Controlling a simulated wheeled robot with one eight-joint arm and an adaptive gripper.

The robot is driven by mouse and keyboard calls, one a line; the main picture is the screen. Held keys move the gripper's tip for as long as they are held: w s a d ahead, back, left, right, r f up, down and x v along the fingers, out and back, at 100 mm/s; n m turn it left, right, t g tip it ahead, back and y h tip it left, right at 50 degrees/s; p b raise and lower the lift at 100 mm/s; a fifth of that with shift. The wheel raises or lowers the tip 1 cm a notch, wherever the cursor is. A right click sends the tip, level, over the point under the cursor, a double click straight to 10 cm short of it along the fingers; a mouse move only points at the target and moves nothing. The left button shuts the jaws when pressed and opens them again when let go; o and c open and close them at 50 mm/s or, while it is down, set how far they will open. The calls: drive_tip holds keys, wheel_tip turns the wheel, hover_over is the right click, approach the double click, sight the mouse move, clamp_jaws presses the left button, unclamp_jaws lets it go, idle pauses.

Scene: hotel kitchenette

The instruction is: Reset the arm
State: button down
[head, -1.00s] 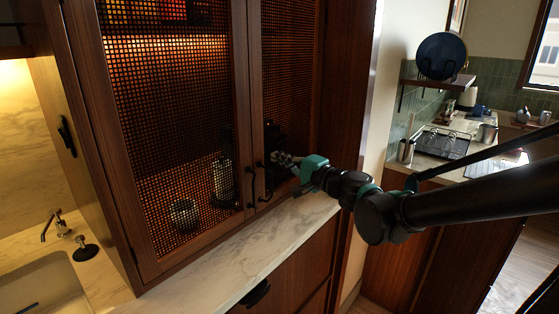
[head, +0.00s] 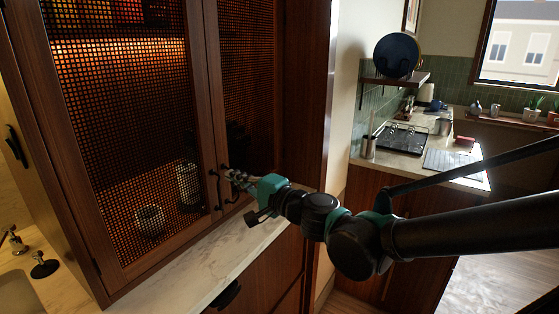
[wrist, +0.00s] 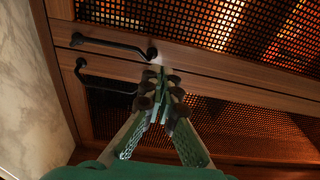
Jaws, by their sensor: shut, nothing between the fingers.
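My gripper (head: 236,177) is shut and empty in front of the tall wooden cabinet, close to its two black door handles. In the wrist view my gripper (wrist: 160,97) shows its green fingers together, with the tips near the end of one black handle (wrist: 108,44). I cannot tell whether the tips touch the handle or door. The other handle (wrist: 100,75) lies just left of the fingers. In the head view my arm (head: 350,240) reaches in from the right. Both mesh doors (head: 130,120) look closed.
A marble counter (head: 205,275) runs below the cabinet doors, clear near my arm. A glass (head: 150,220) and a canister (head: 188,185) stand behind the mesh. A sink tap (head: 15,240) is at the left. A kitchen counter with a cooktop (head: 402,136) lies behind my arm.

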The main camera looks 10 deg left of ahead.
drive_tip(key=w+d+f+n+g+h, duration=0.1)
drive_tip(key=w+d+f+n+h, duration=0.25)
drive_tip(key=d+f, duration=0.75)
drive_tip(key=w+d+f+n+h, duration=0.25)
drive_tip(key=d+f+h, duration=0.25)
drive_tip(key=d+f, duration=0.6)
drive_tip(key=s+d+f+g+h, duration=0.1)
drive_tip(key=s+d+f+h, duration=0.1)
drive_tip(key=d, duration=0.5)
drive_tip(key=s+d+f+h, duration=0.2)
drive_tip(key=d+h, duration=0.1)
drive_tip(key=d, duration=0.5)
drive_tip(key=s+d+f+g+h, duration=0.1)
drive_tip(key=s+d+f+h, duration=0.1)
drive_tip(key=d, duration=0.6)
drive_tip(key=shift+f+m+g+h, duration=0.3)
drive_tip(key=shift+f+m+h, duration=0.1)
drive_tip(key=shift+f, duration=0.15)
drive_tip(key=shift+d, duration=0.1)
